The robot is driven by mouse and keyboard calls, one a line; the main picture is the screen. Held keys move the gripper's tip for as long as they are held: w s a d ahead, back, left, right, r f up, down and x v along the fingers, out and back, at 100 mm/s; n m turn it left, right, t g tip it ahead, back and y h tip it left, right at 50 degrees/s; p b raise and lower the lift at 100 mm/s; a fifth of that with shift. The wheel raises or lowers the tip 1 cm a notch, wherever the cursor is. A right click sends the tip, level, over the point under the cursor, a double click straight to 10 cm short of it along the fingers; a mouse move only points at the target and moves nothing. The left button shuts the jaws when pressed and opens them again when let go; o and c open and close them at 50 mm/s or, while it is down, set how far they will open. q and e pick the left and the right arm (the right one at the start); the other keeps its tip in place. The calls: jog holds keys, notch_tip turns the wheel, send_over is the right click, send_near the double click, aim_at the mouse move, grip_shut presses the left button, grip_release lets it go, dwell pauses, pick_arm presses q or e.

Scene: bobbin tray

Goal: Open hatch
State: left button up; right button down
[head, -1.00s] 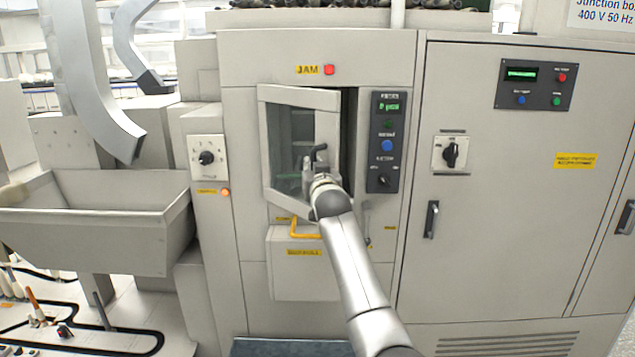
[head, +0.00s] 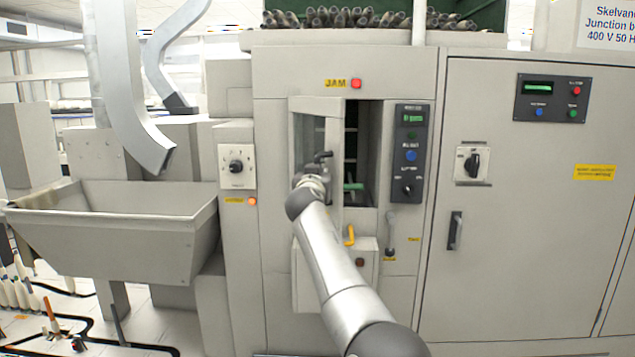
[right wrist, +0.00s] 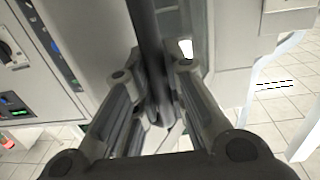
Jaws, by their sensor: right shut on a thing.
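The hatch (head: 318,104) is a pale-framed glazed door in the middle of the grey machine. It is hinged on its left side and stands swung outward, leaving the dark opening (head: 358,130) showing on its right. My right gripper (head: 318,165) is at the hatch's free side, shut on the dark handle (head: 325,154). In the right wrist view, the dark handle bar (right wrist: 148,35) runs between the two fingers of my right gripper (right wrist: 157,95). My left gripper is not in view.
A control panel (head: 411,150) with a blue button is right of the opening. A yellow handle (head: 349,236) and a small lever (head: 390,230) are below. A grey trough (head: 130,235) stands left. A red lamp (head: 356,84) sits above, beside a JAM label.

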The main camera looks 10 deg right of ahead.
jog(key=shift+a, duration=0.15)
dwell(0.4)
jog(key=c, duration=1.5)
grip_release()
jog(key=shift+o, duration=0.2)
